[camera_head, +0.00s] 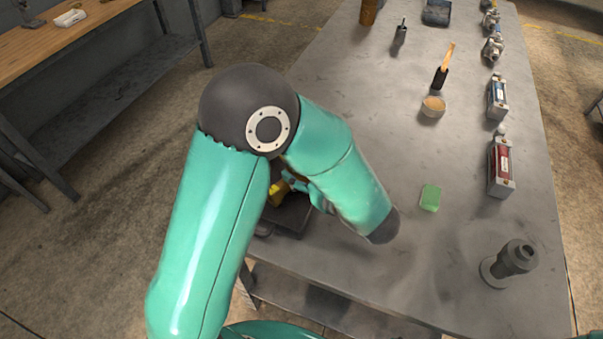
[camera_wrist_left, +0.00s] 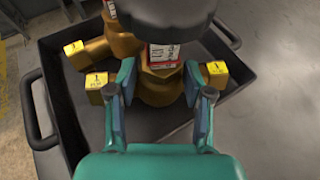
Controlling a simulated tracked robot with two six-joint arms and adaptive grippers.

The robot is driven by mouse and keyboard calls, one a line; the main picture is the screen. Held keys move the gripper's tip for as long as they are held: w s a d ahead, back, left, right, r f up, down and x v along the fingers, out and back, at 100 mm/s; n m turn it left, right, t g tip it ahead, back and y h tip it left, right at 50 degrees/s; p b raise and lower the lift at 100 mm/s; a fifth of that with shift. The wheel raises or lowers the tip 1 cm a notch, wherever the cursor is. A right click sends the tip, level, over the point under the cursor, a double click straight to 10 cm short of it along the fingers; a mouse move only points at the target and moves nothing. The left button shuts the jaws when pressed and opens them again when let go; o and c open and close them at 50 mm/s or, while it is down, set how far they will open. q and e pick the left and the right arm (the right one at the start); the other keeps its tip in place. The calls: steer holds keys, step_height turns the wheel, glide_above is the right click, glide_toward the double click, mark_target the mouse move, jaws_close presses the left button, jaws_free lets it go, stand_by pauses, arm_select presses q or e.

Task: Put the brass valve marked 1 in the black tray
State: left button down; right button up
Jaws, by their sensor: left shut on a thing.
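My left gripper (camera_wrist_left: 160,92) is shut on a brass valve (camera_wrist_left: 158,88) with a black top, a red-and-white label and yellow end tags. The tag on its left end appears to read 1. The held valve is over or inside the black tray (camera_wrist_left: 62,105); I cannot tell whether it touches the floor. A second brass piece (camera_wrist_left: 122,44) with a yellow tag marked 1 lies behind it within the tray. In the head view my left arm hides most of the tray (camera_head: 291,217), and a bit of yellow brass (camera_head: 278,193) shows. My right gripper is out of view.
The tray stands near the grey table's (camera_head: 370,150) left edge. A green block (camera_head: 430,198), a dark grey fitting (camera_head: 510,262), a red-fronted unit (camera_head: 501,166), a blue-fronted unit (camera_head: 497,98), a round tan-topped pot (camera_head: 432,107) and a brush (camera_head: 443,68) stand to the right. The table's middle is mostly clear.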

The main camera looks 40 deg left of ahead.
arm_select(q)
steer(key=shift+f, duration=0.4)
steer(key=shift+c, duration=2.1)
jaws_free()
steer(key=v, duration=1.2)
steer(key=shift+b, duration=0.4)
